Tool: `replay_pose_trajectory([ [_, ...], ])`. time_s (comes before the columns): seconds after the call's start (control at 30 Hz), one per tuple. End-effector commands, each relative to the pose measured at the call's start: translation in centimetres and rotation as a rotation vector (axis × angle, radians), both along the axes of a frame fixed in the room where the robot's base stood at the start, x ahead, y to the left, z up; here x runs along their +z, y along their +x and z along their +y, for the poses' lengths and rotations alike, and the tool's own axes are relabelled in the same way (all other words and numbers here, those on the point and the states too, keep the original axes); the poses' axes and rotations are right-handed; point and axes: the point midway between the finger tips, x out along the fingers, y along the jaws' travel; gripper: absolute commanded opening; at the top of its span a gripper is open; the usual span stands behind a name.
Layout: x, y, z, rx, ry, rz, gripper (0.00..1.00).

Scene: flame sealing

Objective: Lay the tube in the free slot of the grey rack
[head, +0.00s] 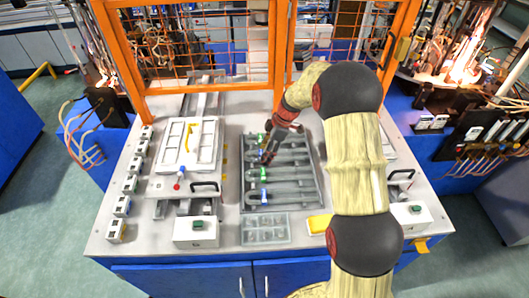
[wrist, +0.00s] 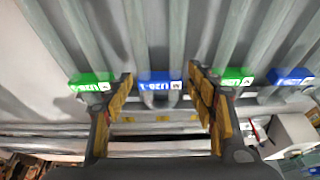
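The grey rack (head: 312,201) lies on the grey table in the head view, with tubes lying side by side across it. Their labels alternate green and blue: a green one (head: 263,172) and a blue one (head: 264,195) are clear towards the near side. My gripper (head: 267,155) is low over the rack's left part, among the far labels. In the wrist view my gripper (wrist: 160,82) is open, its fingers on either side of a blue-labelled tube (wrist: 158,77), with gaps to both. Green-labelled tubes (wrist: 92,78) lie on both sides. I cannot tell which slot is free.
A clear compartment tray (head: 266,229) and a yellow block (head: 319,224) sit in front of the rack. A white panelled tray (head: 205,140) stands to the left. An orange mesh frame (head: 280,60) closes the back. My arm covers much of the right side.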

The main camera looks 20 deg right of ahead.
Motion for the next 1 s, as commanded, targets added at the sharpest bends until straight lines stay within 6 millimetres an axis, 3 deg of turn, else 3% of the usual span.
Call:
replay_pose_trajectory([
  [0.53, 0.9, 0.0, -0.1, 0.000, 0.000, -0.001, 0.63],
  [1.0, 9.4, -0.6, -3.4, -0.001, -0.001, -0.003, 0.63],
])
